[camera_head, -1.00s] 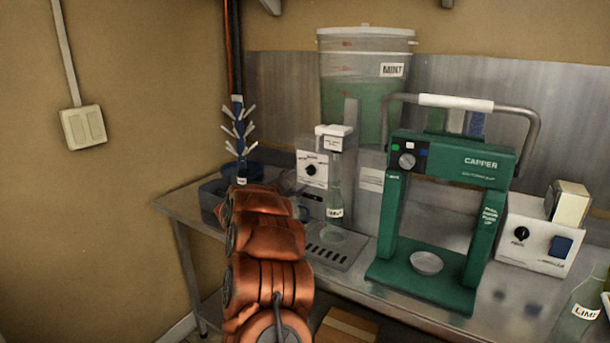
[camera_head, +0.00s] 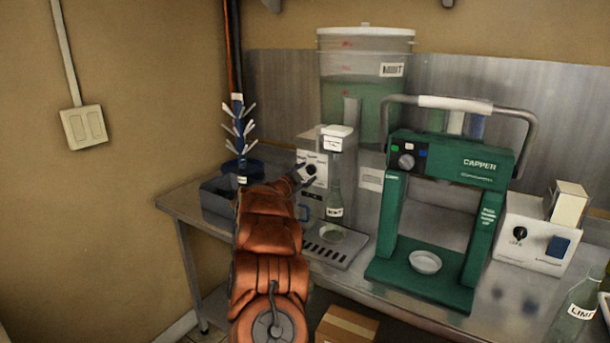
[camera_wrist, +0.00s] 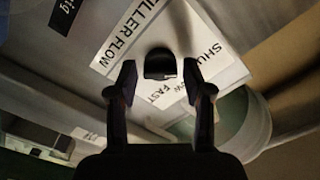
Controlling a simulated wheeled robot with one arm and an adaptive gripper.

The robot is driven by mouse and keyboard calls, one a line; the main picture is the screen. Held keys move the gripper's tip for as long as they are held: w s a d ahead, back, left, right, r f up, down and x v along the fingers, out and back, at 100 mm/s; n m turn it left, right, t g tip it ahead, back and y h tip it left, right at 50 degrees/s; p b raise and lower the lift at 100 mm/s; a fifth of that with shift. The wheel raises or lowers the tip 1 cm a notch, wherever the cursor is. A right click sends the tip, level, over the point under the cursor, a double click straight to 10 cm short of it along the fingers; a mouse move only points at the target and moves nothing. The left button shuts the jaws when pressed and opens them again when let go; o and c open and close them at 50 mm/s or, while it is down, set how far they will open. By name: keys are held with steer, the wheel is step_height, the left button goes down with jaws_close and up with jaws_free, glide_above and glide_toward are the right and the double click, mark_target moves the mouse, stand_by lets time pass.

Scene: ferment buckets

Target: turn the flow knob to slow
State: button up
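The flow knob (camera_wrist: 160,64) is a small black knob on the filler's white label plate in the wrist view. The plate (camera_wrist: 135,32) reads "FILLER FLOW", with "SHU..." and "FAST" legible and another word partly hidden. My gripper (camera_wrist: 160,80) is open, with one dark finger on each side of the knob and a gap on both sides. In the head view the filler (camera_head: 312,158) stands at the back of the counter, and my gripper (camera_head: 303,176) is at its front, by the knob (camera_head: 311,170).
A green capper (camera_head: 405,225) stands right of the filler. A white box with a knob and blue switch (camera_head: 540,240) is farther right. A mint bucket (camera_head: 340,70) stands behind. A dark bin (camera_head: 215,200) is at the counter's left end.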

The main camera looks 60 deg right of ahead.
steer(key=c, duration=0.8)
steer(key=shift+f+b, duration=0.1)
steer(key=shift+b, duration=0.2)
steer(key=m+b, duration=0.2)
steer(key=b, duration=0.1)
steer(key=shift+f+m, duration=0.25)
steer(key=shift+m, duration=0.05)
steer(key=m+b, duration=0.2)
steer(key=b, duration=0.1)
steer(key=shift+r+m+b, duration=0.15)
steer(key=shift+m+b, duration=0.65)
steer(key=shift+m, duration=0.25)
steer(key=shift+r+m+b, duration=0.15)
steer(key=shift+m+b, duration=0.6)
steer(key=shift+m, duration=0.3)
steer(key=o, duration=1.1)
steer(key=shift+r, duration=0.1)
